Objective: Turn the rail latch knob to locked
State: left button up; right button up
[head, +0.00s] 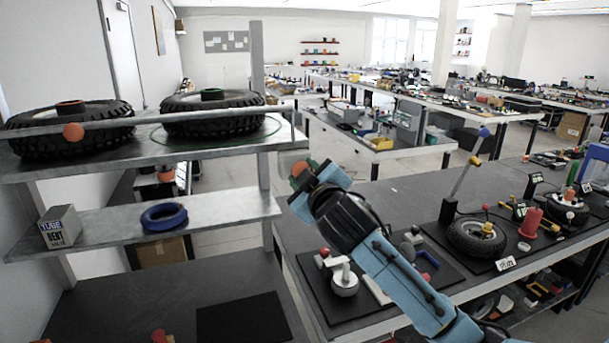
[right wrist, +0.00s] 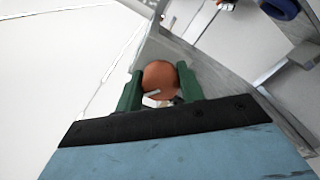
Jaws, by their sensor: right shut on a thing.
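An orange-red round knob (right wrist: 160,76) sits between the green fingers of my right gripper (right wrist: 160,72) in the right wrist view. The fingers are shut on its two sides. A small pale strip shows at the knob's lower edge; which setting it marks I cannot tell. In the head view the same knob (head: 299,168) is at the right end of the shelf rack, largely covered by my right gripper (head: 302,173). The grey rail (head: 180,122) runs along the front of the upper shelf, with another orange knob (head: 73,132) at its left part. My left gripper is not in view.
Two tyres (head: 70,146) lie on the upper shelf behind the rail. A blue ring (head: 164,217) and a grey box (head: 60,228) are on the lower shelf. A dark workbench (head: 400,190) with tools and a wheel stands right, beneath my right arm.

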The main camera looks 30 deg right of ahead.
jog(key=n, duration=0.3)
jog(key=shift+n, duration=0.4)
jog(key=shift+r+n, duration=0.1)
jog(key=shift+n, duration=1.6)
jog(key=o, duration=1)
